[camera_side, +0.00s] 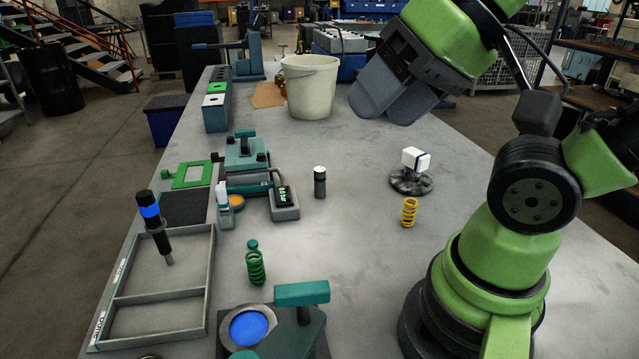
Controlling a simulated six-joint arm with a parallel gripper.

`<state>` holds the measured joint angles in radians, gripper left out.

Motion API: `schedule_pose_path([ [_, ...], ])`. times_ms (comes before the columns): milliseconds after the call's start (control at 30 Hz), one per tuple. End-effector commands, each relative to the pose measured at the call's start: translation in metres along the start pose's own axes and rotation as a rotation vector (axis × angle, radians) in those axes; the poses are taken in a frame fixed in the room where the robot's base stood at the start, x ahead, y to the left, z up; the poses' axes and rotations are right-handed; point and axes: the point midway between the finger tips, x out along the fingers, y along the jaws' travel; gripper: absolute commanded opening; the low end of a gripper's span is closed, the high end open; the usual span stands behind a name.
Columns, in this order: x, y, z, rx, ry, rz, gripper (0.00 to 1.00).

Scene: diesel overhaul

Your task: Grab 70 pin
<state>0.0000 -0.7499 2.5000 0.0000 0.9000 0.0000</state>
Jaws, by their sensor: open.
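My gripper (388,106) is at the upper right, high above the bench, tilted down and to the left. Its two dark grey fingers are open and I see nothing between them. No label reading 70 can be read, so I cannot tell for sure which thing is the 70 pin. A small dark cylinder with a white top (320,182) stands upright mid-bench, below and left of my gripper and well apart from it. A black tool with a blue band (150,212) stands upright at the left tray.
A yellow spring (409,212) and a white block (415,158) on a dark round pad (411,182) are right of the cylinder. A small display box (285,203), green spring (256,267), divided tray (208,275) and cream bucket (310,88) also stand around.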

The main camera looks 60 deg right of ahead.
Motion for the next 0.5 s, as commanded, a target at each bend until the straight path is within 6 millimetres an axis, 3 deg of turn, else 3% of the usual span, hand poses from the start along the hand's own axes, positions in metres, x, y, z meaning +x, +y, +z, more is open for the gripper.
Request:
schedule_pose_path([
  [133, 0.005, 0.0, -0.006, 0.007, 0.004, 0.008, 0.59],
  [233, 0.019, 0.003, -0.023, 0.022, 0.019, 0.032, 0.59],
  [367, 0.053, 0.014, -0.056, 0.061, 0.06, 0.085, 0.59],
  [500, 0.097, 0.038, -0.089, 0.103, 0.119, 0.159, 0.59],
])
